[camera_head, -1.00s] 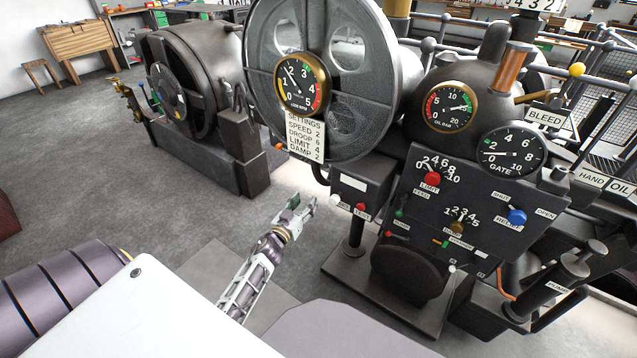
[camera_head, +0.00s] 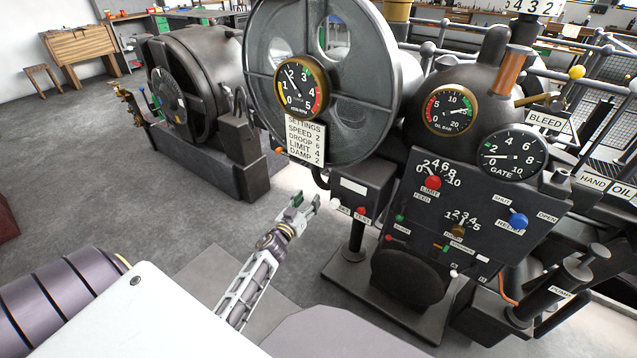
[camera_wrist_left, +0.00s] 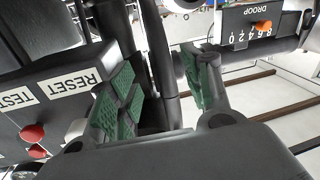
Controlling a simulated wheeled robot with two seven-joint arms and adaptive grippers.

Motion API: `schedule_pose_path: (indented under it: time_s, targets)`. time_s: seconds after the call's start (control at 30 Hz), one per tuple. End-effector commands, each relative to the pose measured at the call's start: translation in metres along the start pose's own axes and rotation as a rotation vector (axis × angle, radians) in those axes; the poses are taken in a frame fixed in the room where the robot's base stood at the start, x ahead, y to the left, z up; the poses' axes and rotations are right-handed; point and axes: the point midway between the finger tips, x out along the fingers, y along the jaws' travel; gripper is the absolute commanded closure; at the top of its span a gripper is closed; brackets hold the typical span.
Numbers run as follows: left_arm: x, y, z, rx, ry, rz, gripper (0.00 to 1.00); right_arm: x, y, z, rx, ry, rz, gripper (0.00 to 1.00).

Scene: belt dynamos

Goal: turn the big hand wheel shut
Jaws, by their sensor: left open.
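No wheel in view is labelled as the hand wheel. The largest wheel is a grey spoked disc (camera_head: 372,55) with round holes, upright behind the speed gauge (camera_head: 302,88). A dark round wheel or cover (camera_head: 408,280) sits low under the control panel (camera_head: 475,215); I cannot tell which one is the hand wheel. My left gripper (camera_head: 308,203) is open, in front of the small reset/test box, below the grey disc. In the left wrist view its green-padded fingers (camera_wrist_left: 160,90) stand apart, with dark rods showing between and behind them; contact is unclear. My right gripper is not visible.
The box with a red test button (camera_head: 361,211) is close right of the gripper; its reset label (camera_wrist_left: 73,85) shows in the left wrist view. A dark generator (camera_head: 195,90) stands at the left. Floor (camera_head: 120,190) between is clear. A pump lever stands at right.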

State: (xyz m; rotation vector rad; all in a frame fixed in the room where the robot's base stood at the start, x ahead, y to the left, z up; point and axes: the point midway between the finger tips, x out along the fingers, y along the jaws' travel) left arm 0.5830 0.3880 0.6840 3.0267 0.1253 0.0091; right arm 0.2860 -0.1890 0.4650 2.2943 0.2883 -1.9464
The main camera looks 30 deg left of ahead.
Motion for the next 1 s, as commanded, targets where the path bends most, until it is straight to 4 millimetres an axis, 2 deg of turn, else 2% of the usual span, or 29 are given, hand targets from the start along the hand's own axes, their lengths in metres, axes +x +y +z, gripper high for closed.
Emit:
schedule_pose_path:
  time_s: [0.4, 0.7, 1.0]
  targets:
    - [0.038, 0.000, 0.001, 0.000, 0.000, 0.001, 0.51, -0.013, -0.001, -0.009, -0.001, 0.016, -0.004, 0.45]
    - [0.064, 0.000, 0.000, 0.000, 0.000, 0.001, 0.51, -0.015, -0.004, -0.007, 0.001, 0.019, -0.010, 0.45]
    - [0.089, 0.001, 0.000, 0.000, 0.000, 0.002, 0.51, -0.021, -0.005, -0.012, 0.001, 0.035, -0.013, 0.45]
